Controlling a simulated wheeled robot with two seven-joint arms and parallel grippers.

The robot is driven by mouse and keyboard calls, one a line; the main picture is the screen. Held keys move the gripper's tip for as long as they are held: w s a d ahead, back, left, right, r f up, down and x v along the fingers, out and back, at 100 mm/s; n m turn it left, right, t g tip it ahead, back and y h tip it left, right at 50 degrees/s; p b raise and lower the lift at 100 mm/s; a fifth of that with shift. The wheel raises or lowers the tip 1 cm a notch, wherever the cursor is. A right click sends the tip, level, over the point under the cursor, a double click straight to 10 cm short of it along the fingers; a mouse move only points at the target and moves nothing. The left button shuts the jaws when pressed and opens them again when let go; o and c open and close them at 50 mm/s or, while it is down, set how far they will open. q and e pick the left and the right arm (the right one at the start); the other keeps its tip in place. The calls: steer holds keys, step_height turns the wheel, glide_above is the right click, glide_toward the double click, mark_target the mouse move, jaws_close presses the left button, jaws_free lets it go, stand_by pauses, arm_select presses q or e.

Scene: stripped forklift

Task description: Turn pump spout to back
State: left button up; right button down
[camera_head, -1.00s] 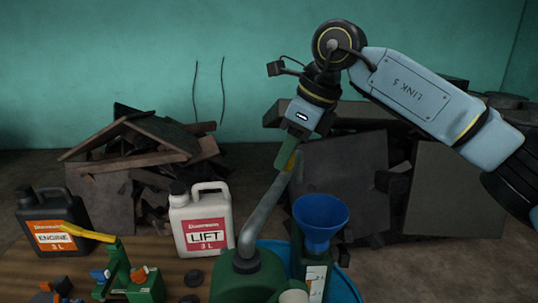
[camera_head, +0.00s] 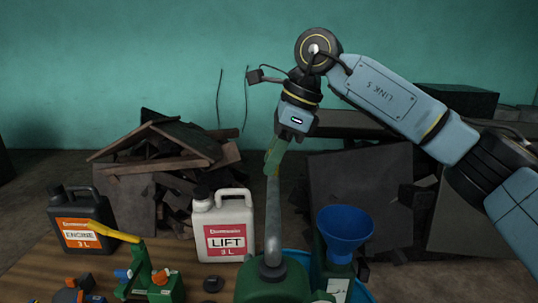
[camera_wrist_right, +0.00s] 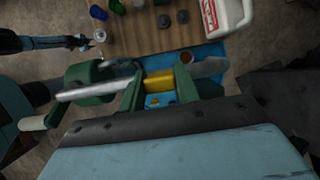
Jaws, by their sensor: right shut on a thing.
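The pump spout (camera_head: 273,215) is a grey pipe rising from a dark collar on the green pump body (camera_head: 268,287). In the head view it stands nearly upright, away from me. My right gripper (camera_head: 273,160) is shut on the spout's upper end. In the right wrist view my right gripper's green fingers (camera_wrist_right: 160,82) stand either side of a yellow band (camera_wrist_right: 159,76) on it. The grey pipe also shows there (camera_wrist_right: 205,69). A dark arm end, likely my left gripper (camera_wrist_right: 78,41), shows at upper left; its jaws are unclear.
A blue funnel (camera_head: 345,228) stands close right of the spout. A white LIFT can (camera_head: 224,228) and dark ENGINE can (camera_head: 82,222) stand left on the wooden table. A green tool with a yellow lever (camera_head: 113,232) is at front left. Scrap heaps lie behind.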

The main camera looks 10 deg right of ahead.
steer(key=shift+a+r, duration=0.1)
steer(key=shift+r, duration=0.1)
steer(key=c, duration=1)
jaws_free()
steer(key=shift+a+f, duration=0.1)
steer(key=shift+d+r, duration=0.3)
steer(key=shift+r, duration=0.2)
steer(key=v, duration=1.2)
steer(key=shift+s+d+r+b, duration=0.1)
steer(key=shift+b, duration=0.3)
